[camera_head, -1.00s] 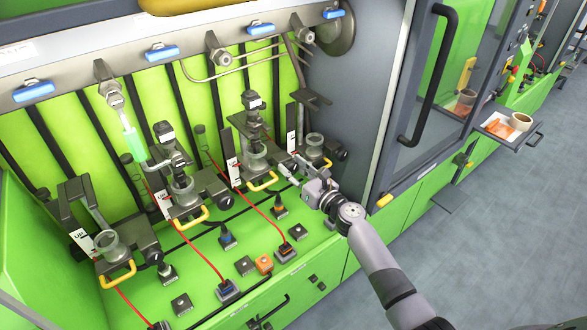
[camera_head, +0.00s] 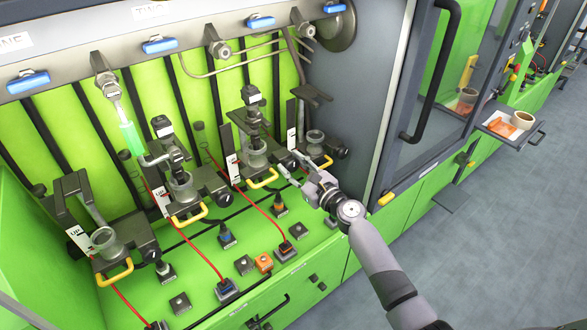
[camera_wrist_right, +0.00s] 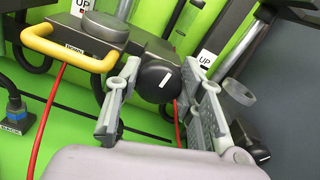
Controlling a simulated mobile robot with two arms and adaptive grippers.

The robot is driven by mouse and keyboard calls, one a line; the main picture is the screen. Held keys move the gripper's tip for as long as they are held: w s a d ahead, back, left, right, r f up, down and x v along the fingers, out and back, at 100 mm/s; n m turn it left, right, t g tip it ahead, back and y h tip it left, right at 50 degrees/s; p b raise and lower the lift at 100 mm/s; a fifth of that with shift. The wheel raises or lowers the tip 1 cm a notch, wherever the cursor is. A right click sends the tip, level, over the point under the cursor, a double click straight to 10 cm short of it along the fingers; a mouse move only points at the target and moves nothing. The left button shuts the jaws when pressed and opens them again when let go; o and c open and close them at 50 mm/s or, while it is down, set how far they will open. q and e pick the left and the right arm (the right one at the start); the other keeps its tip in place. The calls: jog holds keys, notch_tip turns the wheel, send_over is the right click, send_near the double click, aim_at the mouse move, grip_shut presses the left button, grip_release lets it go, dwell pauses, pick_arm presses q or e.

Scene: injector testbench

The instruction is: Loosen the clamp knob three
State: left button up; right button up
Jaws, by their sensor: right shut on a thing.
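Clamp knob three (camera_wrist_right: 158,82) is a round black knob with a white line on its face. It sits on the right side of the third clamp (camera_head: 256,158), which has a yellow handle (camera_head: 263,181). In the right wrist view the knob is between the two grey fingers of my right gripper (camera_wrist_right: 160,92), which are shut on it. In the head view my right gripper (camera_head: 297,168) reaches in from the right and largely hides the knob. My left gripper is not in view.
Other clamps stand close by, the fourth (camera_head: 314,147) just right of my gripper and the second (camera_head: 184,185) to the left. Red cables and connector sockets (camera_head: 285,250) lie on the green bench in front. A grey side wall (camera_head: 355,110) is on the right.

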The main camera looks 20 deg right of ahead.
jog(key=n+b, duration=0.1)
jog(key=n, duration=0.1)
jog(key=n+b, duration=0.1)
jog(key=n, duration=0.1)
jog(key=shift+a+f+n, duration=0.1)
jog(key=shift+f+n, duration=0.1)
jog(key=shift+n, duration=0.1)
jog(key=n+b, duration=0.1)
jog(key=n, duration=0.2)
jog(key=shift+n+b, duration=0.35)
jog(key=shift+n, duration=0.05)
jog(key=n+b, duration=0.1)
jog(key=n, duration=0.3)
jog(key=shift+s+a+f+b, duration=0.1)
jog(key=shift+f+b, duration=0.05)
jog(key=shift+b, duration=0.25)
jog(key=shift+n+b, duration=0.55)
jog(key=shift+n, duration=1.55)
jog(key=o, duration=1.2)
jog(key=shift+c, duration=0.2)
